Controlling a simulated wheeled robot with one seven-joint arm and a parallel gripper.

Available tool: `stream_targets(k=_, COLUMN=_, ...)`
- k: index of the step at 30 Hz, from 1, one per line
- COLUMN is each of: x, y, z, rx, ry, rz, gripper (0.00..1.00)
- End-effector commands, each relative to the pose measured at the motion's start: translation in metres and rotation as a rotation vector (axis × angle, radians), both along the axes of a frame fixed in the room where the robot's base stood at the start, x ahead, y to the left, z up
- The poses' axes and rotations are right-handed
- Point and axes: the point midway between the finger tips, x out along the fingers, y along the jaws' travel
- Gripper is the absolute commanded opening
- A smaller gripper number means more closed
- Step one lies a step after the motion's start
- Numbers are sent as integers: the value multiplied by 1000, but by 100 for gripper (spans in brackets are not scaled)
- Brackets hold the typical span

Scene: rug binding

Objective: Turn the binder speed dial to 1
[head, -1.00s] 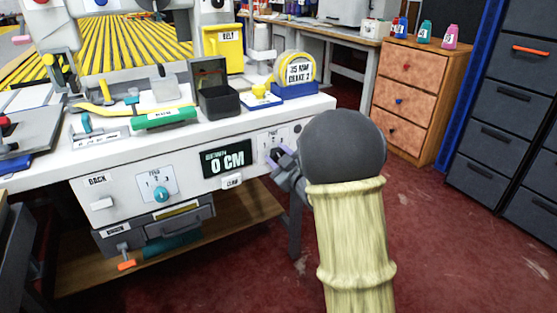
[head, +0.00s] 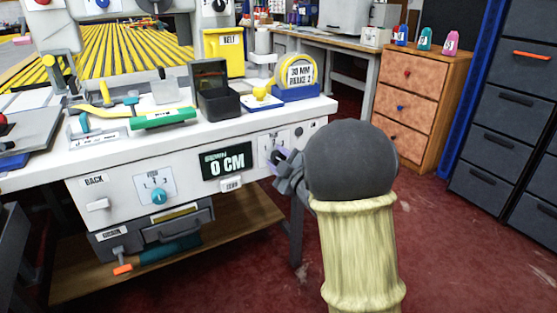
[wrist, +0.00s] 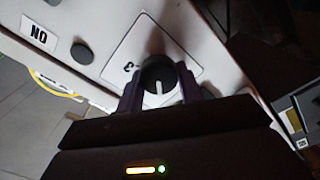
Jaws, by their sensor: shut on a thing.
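A dark round dial (wrist: 157,76) with a white pointer line sits on a pale plate on the machine's white front panel. In the wrist view the line points down the picture, toward my palm. A "3" shows beside the dial; other numbers are hidden or too dark to read. My gripper (wrist: 158,85) is shut on the dial, a finger on each side. In the head view my gripper (head: 284,161) is at the right end of the front panel and covers the dial. A separate teal dial (head: 159,197), with numbers above it, is farther left.
A display (head: 227,162) reading 0 CM is left of my gripper, with a small white switch (head: 231,184) below it. A round dark button (wrist: 82,53) is near the dial. The red floor at right is clear.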

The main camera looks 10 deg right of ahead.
Motion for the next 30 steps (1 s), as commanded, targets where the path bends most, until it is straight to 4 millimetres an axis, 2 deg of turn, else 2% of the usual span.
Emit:
stream_targets(k=1, x=0, y=0, z=-2, rx=-3, ry=5, rz=0, gripper=14)
stream_targets(k=2, x=-1, y=0, z=-2, rx=-3, ry=5, rz=0, gripper=38)
stream_targets(k=5, x=0, y=0, z=-2, rx=-1, ry=4, rz=1, gripper=58)
stream_targets(k=14, x=-1, y=0, z=-1, rx=0, ry=1, rz=0, gripper=58)
stream_targets(k=19, x=-10, y=-3, z=1, rx=-1, ry=2, rz=1, gripper=58)
stream_targets(k=23, x=-27, y=-8, z=1, rx=1, ry=5, rz=1, gripper=58)
stream_targets(k=30, x=-71, y=-24, z=1, rx=1, ry=4, rz=-2, gripper=58)
